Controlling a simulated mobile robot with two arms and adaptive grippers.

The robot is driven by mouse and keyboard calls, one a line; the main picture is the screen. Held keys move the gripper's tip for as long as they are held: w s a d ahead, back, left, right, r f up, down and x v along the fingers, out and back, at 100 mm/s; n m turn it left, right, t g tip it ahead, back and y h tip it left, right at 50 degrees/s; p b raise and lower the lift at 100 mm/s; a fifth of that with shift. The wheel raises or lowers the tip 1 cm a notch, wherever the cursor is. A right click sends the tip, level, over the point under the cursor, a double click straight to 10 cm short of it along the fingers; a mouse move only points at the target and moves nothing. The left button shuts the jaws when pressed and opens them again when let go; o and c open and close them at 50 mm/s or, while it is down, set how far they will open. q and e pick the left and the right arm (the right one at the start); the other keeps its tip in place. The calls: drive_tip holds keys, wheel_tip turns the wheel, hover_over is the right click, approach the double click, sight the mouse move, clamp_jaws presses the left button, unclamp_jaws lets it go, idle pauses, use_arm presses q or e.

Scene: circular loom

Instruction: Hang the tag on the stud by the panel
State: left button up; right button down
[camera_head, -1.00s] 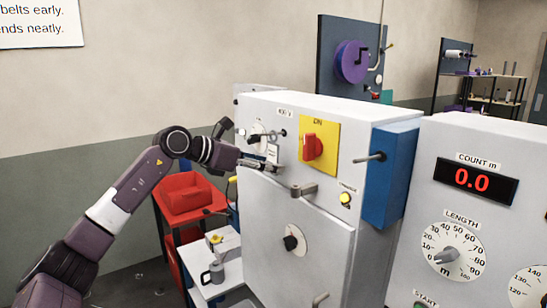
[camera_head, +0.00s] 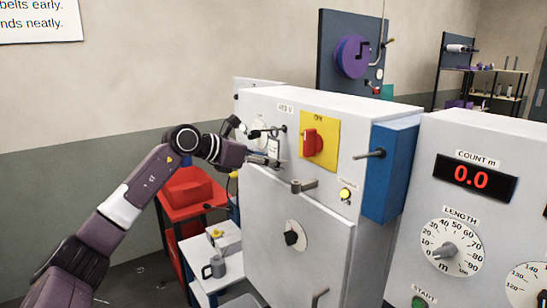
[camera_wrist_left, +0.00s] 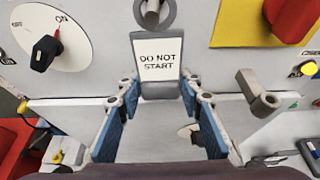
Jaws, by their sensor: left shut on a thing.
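The tag (camera_head: 273,147) is a small grey-framed plate. In the left wrist view the tag (camera_wrist_left: 158,62) reads "DO NOT START" and stands upright, its lower edge between the fingertips. My left gripper (camera_head: 272,162) is shut on it, in front of the panel (camera_head: 262,208); its blue-padded fingers (camera_wrist_left: 160,95) show in the wrist view. The stud (camera_head: 283,129) sticks out of the panel's upper part, left of the yellow switch plate. In the wrist view a round grey end (camera_wrist_left: 152,12), seemingly the stud, shows just above the tag. Whether they touch is unclear. My right gripper is out of view.
A red rotary switch (camera_head: 313,143) sits right of the tag, and a black dial knob (camera_wrist_left: 45,52) sits left of it. A handle (camera_head: 303,186) juts out below right. A red bin (camera_head: 190,190) and a small table with a mug (camera_head: 215,267) stand left of the panel.

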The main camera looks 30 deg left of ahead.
use_arm(q)
drive_tip(key=shift+s+a+r, duration=0.1)
drive_tip(key=shift+s, duration=0.1)
drive_tip(key=shift+c, duration=0.2)
drive_tip(key=shift+s+a+r, duration=0.15)
drive_tip(key=shift+s, duration=0.25)
drive_tip(key=s+b, duration=0.1)
drive_tip(key=s+a+b, duration=0.1)
drive_tip(key=s, duration=0.1)
drive_tip(key=s+a+b, duration=0.1)
drive_tip(key=shift+s+r+b, duration=0.3)
drive_tip(key=shift+b, duration=0.05)
drive_tip(key=shift+d, duration=0.1)
